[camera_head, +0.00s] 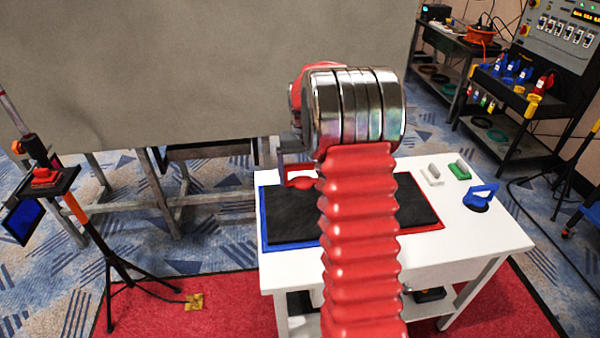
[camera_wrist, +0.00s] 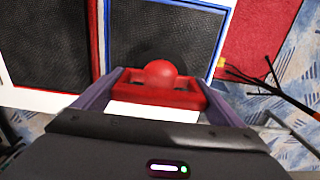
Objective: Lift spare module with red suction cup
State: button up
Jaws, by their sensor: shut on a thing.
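My gripper (camera_wrist: 163,88) is shut on the red suction cup (camera_wrist: 160,76), with one finger at each end of its red handle. A dark round pad partly shows beyond its red knob. In the head view the red cup (camera_head: 302,183) hangs at my gripper, over the table. Below it a dark module (camera_wrist: 150,35) lies in a blue-edged tray (camera_head: 262,215). A second dark module (camera_wrist: 45,48) lies beside it in a red-edged tray (camera_head: 441,222). I cannot tell whether the cup touches the module.
The white table (camera_head: 500,235) also holds a blue suction cup (camera_head: 482,196), a green block (camera_head: 460,171) and a white block (camera_head: 432,176) at right. A tripod stand (camera_head: 90,240) is at left. A large grey panel (camera_head: 180,70) stands behind; a tool bench (camera_head: 520,100) is back right.

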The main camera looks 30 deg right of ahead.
send_over(303, 207)
jog(key=shift+a+f, duration=0.1)
jog(key=shift+f, duration=4.45)
jog(key=shift+f, duration=0.35)
